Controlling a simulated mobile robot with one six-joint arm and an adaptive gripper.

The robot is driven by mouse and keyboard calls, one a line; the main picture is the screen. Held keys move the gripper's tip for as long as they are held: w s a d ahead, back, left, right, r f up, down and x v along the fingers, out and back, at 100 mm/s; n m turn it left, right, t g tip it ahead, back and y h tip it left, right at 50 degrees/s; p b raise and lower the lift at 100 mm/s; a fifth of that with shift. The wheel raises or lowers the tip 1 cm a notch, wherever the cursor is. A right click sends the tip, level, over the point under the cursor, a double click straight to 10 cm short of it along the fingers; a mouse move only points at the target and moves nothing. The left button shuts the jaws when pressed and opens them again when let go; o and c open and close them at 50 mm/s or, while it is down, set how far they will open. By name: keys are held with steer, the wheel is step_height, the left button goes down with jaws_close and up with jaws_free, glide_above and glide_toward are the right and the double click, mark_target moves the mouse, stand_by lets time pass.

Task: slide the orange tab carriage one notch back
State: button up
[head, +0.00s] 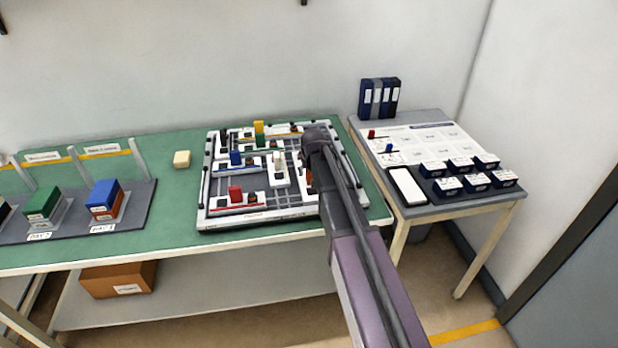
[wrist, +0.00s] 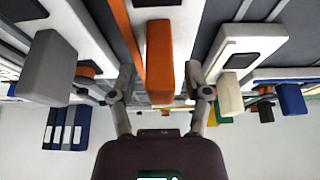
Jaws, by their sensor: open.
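The orange tab (wrist: 160,62) of the carriage stands upright between my gripper's two fingers in the wrist view, with a visible gap on each side. My gripper (wrist: 160,72) is open and appears to touch nothing. In the head view a sliver of orange (head: 308,178) shows beside my gripper, at the right part of the white board (head: 255,215). My arm hides most of the orange carriage and its track there, so I cannot tell which notch it sits at.
A grey tab (wrist: 48,68) and a cream tab (wrist: 228,95) flank the orange one. Red (head: 235,194), blue (head: 235,158) and yellow (head: 259,128) tabs stand elsewhere on the board. A side table (head: 440,208) with boxes is to the right.

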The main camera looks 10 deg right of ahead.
steer(key=shift+w+f, duration=0.15)
steer(key=shift+f, duration=0.25)
jaws_close()
steer(key=w, duration=1)
jaws_free()
steer(key=shift+s, duration=0.15)
